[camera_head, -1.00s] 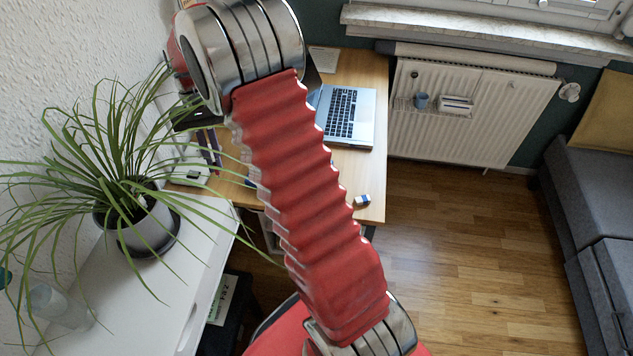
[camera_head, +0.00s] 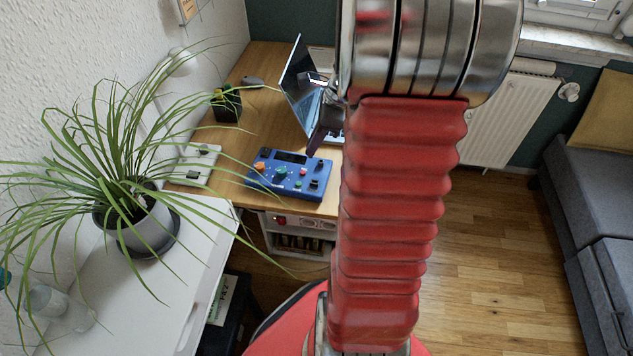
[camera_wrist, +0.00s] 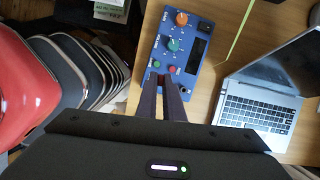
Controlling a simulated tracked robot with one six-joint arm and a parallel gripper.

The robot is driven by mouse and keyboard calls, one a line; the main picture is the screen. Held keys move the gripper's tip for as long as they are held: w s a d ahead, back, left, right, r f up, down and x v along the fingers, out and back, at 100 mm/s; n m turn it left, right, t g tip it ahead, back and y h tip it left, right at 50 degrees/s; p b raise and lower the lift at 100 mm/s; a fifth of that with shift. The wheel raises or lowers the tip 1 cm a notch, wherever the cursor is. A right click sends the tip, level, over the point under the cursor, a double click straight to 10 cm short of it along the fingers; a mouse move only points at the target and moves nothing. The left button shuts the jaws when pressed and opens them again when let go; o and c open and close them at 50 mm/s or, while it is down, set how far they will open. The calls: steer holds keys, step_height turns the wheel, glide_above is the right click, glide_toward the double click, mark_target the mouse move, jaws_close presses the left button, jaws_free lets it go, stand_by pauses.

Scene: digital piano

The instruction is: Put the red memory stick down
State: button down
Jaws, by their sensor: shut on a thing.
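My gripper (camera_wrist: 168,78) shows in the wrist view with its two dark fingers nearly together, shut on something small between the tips. The red memory stick is mostly hidden there, and I cannot make out its shape. In the head view, the dark fingers (camera_head: 316,145) hang just above the far edge of a blue control box on the wooden desk (camera_head: 212,137); my arm hides part of the gripper. In the wrist view the fingertips overlap the near end of the blue box (camera_wrist: 187,52). I cannot tell whether the tips touch it.
The blue box has knobs and buttons. An open laptop (camera_wrist: 262,97) stands close beside it. A white device (camera_head: 192,165), a black pen holder (camera_head: 226,104) and a lamp (camera_head: 184,62) are to the left. A potted plant (camera_head: 145,222) spreads its leaves towards the desk.

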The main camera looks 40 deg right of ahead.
steer(key=shift+s+d+m, duration=0.35)
steer(key=shift+s+m, duration=0.05)
steer(key=shift+m, duration=0.1)
steer(key=shift+f, duration=3.1)
steer(key=shift+f, duration=1.9)
steer(key=shift+f, duration=0.35)
steer(key=c, duration=1.9)
jaws_free()
